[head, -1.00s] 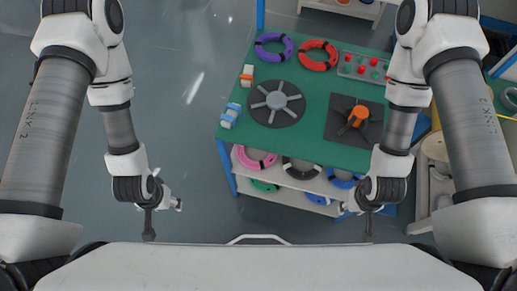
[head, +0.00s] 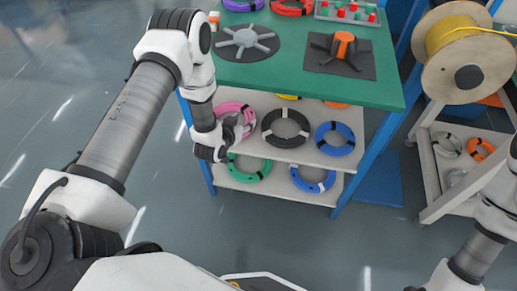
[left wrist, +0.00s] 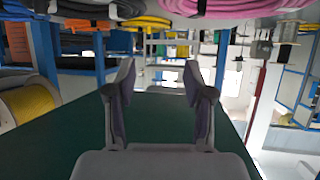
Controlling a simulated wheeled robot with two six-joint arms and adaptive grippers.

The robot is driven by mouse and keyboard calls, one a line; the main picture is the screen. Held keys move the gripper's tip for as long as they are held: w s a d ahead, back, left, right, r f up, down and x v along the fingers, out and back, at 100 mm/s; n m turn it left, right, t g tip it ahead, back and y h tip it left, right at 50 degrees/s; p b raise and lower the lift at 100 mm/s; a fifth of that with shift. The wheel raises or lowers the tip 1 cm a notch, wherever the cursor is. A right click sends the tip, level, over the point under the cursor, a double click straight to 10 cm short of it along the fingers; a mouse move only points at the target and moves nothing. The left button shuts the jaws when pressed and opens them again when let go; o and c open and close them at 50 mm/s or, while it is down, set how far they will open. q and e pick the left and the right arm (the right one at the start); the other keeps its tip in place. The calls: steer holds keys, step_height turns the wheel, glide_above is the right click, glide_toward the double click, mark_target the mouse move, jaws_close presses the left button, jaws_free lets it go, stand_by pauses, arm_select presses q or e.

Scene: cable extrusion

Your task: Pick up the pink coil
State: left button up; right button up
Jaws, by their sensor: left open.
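The pink coil (head: 235,106) lies at the left end of the upper shelf under the green tabletop. My left gripper (head: 231,134) is at the front of that shelf, over the near part of the coil, and hides some of it. In the left wrist view, which looks upside down, the open fingers (left wrist: 160,78) have nothing between them. The pink coil also shows there at the top edge (left wrist: 235,8), apart from the fingers. My right arm comes in at the lower right of the head view, and its gripper is out of the picture.
A black coil (head: 286,128) and a blue coil (head: 335,138) lie to the right on the same shelf. A green coil (head: 249,168) is on the shelf below. The green tabletop (head: 290,82) overhangs the shelf. A yellow cable spool (head: 465,50) stands at the right.

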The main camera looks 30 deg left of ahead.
arm_select(q)
steer(key=f+b, duration=0.1)
steer(key=f, duration=0.2)
steer(key=a+f+b, duration=0.1)
steer(key=f, duration=0.1)
steer(key=shift+w+a+f, duration=0.1)
steer(key=shift+a+f, duration=0.05)
steer(key=shift+f, duration=0.25)
steer(key=b+x, duration=0.2)
steer(key=x, duration=0.5)
steer(key=shift+w+f, duration=0.1)
steer(key=shift+f, duration=0.05)
arm_select(e)
step_height(320, 180, down, 7)
steer(key=shift+w+a, duration=0.15)
steer(key=shift+a, duration=0.05)
arm_select(q)
jaws_close()
arm_select(e)
steer(key=shift+f, duration=0.1)
